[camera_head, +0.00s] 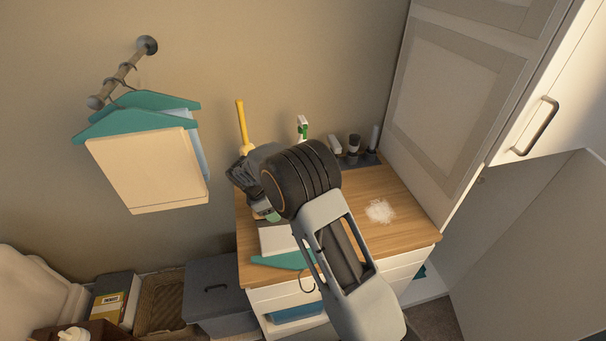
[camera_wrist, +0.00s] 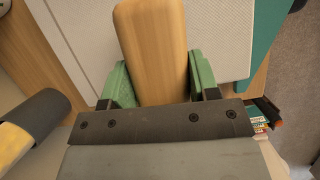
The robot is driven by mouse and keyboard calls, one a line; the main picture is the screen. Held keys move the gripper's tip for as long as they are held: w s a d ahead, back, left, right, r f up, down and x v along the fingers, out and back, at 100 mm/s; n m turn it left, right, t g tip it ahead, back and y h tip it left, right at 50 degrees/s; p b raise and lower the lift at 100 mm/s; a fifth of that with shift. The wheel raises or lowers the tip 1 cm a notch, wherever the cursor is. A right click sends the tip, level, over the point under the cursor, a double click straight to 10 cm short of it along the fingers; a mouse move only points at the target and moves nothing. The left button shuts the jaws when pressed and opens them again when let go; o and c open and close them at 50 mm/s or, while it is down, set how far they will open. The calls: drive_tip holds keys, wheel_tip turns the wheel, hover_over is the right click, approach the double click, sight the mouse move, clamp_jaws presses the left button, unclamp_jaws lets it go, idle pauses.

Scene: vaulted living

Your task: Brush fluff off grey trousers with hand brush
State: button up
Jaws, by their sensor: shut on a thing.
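My gripper (camera_wrist: 156,88) is shut on a wooden piece (camera_wrist: 152,40), which looks like the hand brush; its green fingertips press both sides. Its bristles are hidden. In the head view my gripper (camera_head: 265,213) is low over the left part of the wooden counter, and the brush cannot be made out there. Pale grey folded cloth, apparently the trousers (camera_head: 277,239), lies on the counter beside a teal hanger (camera_head: 283,261). The cloth (camera_wrist: 222,40) lies below the brush in the wrist view; contact cannot be told. No fluff is discernible on its visible part.
A white fluffy heap (camera_head: 380,211) lies on the wooden counter (camera_head: 405,232) at right. A yellow-handled item (camera_head: 242,125) and small bottles (camera_head: 353,146) stand at the back. Cream trousers (camera_head: 150,170) hang on the wall. A tall cabinet (camera_head: 455,90) bounds the right.

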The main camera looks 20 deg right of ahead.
drive_tip(key=shift+a+r+p, duration=0.2)
drive_tip(key=shift+r+p, duration=0.1)
drive_tip(key=shift+p, duration=0.1)
wheel_tip(320, 180, up, 2)
drive_tip(key=shift+w, duration=0.1)
drive_tip(key=shift+d+r+p, duration=0.1)
drive_tip(key=shift+r+p, duration=0.5)
drive_tip(key=shift+r, duration=2.15)
